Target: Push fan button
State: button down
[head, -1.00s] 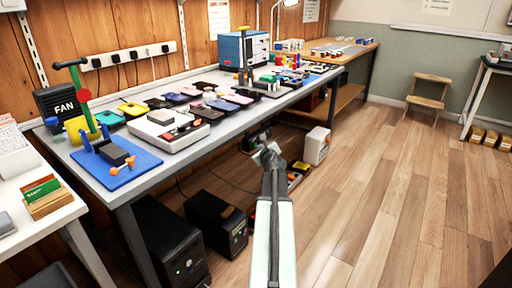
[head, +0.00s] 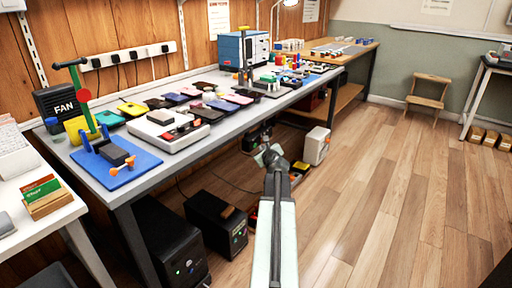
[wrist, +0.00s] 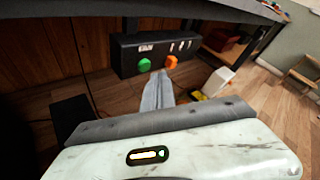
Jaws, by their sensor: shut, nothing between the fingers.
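A dark control box (wrist: 185,50) hangs under the bench edge in the wrist view. A green button (wrist: 144,65) and an orange button (wrist: 171,62) stick out of its front; its small white labels are too blurred to read. My gripper (wrist: 160,78) is shut and empty, its tips pointing at the box just below and between the two buttons. I cannot tell whether it touches the box. In the head view my gripper (head: 266,152) is below the bench's front edge. A black box marked FAN (head: 62,100) stands on the bench at the far left.
The long bench (head: 235,113) holds phones, trays and a blue machine (head: 243,50). Black power units (head: 215,222) and a white box (head: 316,146) stand on the floor beneath it. The wooden floor (head: 385,200) to the right is clear.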

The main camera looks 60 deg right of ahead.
jog(key=s, duration=0.6)
dwell(0.3)
